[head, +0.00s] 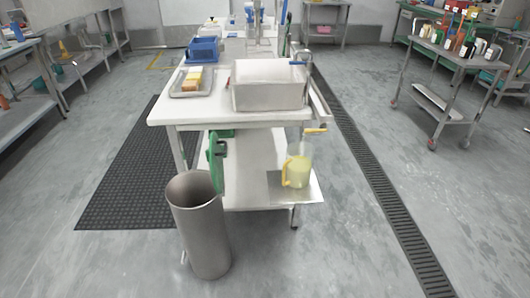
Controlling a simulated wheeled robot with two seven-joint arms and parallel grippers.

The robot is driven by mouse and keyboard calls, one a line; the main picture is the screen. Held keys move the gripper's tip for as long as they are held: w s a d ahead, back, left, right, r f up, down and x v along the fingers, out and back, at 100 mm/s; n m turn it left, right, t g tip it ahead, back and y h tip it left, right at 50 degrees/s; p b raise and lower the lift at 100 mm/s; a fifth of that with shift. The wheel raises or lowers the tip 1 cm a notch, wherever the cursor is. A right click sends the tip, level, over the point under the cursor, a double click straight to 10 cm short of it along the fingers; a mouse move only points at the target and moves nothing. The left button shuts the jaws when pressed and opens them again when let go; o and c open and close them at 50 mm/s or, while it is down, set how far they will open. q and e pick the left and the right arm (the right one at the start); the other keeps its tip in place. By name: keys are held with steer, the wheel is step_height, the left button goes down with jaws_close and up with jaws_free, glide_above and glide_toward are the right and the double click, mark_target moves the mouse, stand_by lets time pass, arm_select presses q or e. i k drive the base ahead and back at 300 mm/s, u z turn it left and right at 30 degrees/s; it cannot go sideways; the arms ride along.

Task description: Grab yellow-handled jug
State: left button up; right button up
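The yellow-handled jug (299,166) is a clear or pale yellow container with a yellow handle on its left side. It stands upright on a small metal shelf (312,190) that juts out at the right end of the white table's lower level. Neither of my grippers shows in the head view, so nothing is seen touching the jug.
A tall steel bin (202,228) stands in front at left. A wheeled cart (450,65) is far right. Floor (330,255) before the jug is clear.

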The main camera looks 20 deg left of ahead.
mark_target(297, 168)
steer(key=i, duration=0.75)
steer(key=u, duration=0.85)
steer(key=i, duration=0.3)
steer(key=u, duration=0.4)
